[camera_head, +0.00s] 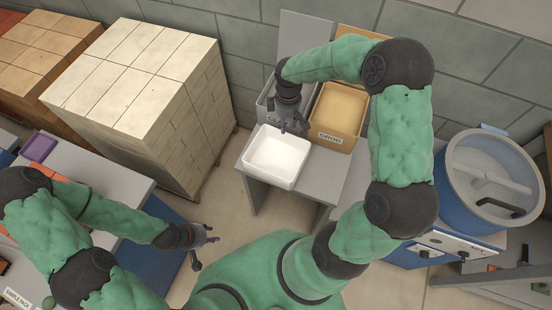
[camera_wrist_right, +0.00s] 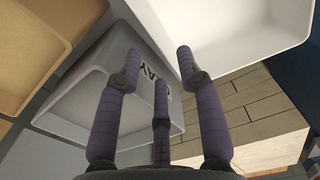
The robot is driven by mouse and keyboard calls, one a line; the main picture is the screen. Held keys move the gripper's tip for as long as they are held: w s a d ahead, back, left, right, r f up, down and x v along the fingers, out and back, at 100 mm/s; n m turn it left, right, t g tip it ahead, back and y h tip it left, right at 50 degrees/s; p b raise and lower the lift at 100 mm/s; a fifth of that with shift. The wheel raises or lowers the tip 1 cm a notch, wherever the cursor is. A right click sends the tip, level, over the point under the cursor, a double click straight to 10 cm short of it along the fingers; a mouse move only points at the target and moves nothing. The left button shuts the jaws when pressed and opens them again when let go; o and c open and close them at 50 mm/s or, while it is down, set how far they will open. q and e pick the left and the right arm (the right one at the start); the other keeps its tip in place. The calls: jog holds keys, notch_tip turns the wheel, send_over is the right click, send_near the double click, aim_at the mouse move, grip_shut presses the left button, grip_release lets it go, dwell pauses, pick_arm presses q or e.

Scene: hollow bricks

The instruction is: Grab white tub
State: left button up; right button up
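The white tub (camera_head: 277,158) is an empty, open rectangular tub on the near end of a grey bench in the head view. It also shows at the top right of the right wrist view (camera_wrist_right: 240,28). My right gripper (camera_head: 292,127) is at the tub's far edge, pointing down. In the right wrist view my right gripper (camera_wrist_right: 160,65) has its fingers spread, with nothing between them; one fingertip overlaps the tub's wall, and I cannot tell if it touches. My left gripper (camera_head: 207,245) hangs empty at the lower middle with its fingers apart, far from the tub.
Behind the tub stand a grey bin (camera_head: 270,104), partly hidden by my right gripper, and a yellow bin labelled GROG (camera_head: 337,112). A tall stack of pale bricks (camera_head: 140,75) is to the left. A blue round mixer (camera_head: 490,180) is at the right.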

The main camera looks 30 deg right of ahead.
notch_tip(320, 180, down, 4)
jog(key=shift+f+b, duration=0.1)
jog(key=shift+b, duration=0.45)
jog(key=f, duration=0.1)
jog(key=f+b, duration=0.1)
jog(key=f, duration=0.1)
jog(key=f+b, duration=0.1)
jog(key=f, duration=0.1)
jog(key=shift+d, duration=0.3)
grip_shut()
